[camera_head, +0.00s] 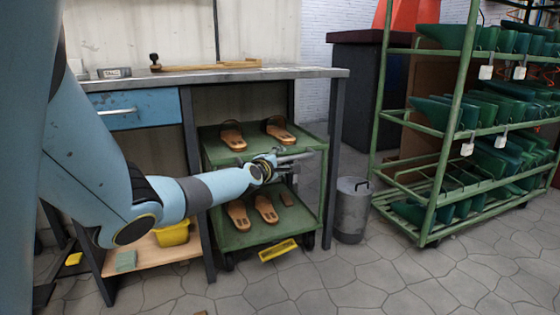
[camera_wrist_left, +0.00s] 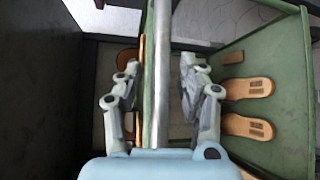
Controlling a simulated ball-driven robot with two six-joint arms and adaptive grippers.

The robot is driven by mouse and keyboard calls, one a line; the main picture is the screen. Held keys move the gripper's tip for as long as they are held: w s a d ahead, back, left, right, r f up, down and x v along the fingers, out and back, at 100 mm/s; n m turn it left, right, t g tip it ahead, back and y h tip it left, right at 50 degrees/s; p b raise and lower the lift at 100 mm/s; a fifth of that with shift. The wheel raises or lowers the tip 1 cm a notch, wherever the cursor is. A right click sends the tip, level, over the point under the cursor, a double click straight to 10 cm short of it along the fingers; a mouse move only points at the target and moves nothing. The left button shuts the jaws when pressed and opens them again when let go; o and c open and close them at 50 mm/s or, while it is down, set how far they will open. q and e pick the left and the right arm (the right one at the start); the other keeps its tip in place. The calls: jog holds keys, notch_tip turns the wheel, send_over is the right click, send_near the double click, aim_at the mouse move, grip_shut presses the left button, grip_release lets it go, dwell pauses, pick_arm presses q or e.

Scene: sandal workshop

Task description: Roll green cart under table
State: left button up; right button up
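The green two-shelf cart (camera_head: 308,200) stands between the legs of the workbench table (camera_head: 250,74), at least partly under its top. Its upper shelf holds two tan sandals (camera_head: 232,135); its lower shelf holds two more and a small brown block. My right gripper is out of view.
A grey metal bin (camera_head: 350,212) stands right of the table's right leg. Further right is a green rack (camera_head: 432,205) full of green shoe forms. A yellow bin (camera_head: 172,235) sits on the low shelf at left. Stone floor in front is mostly clear.

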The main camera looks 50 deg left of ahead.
pick_arm(q)
jog(key=v, duration=0.7)
jog(key=shift+s, duration=0.2)
jog(key=shift+d, duration=0.1)
dwell(0.5)
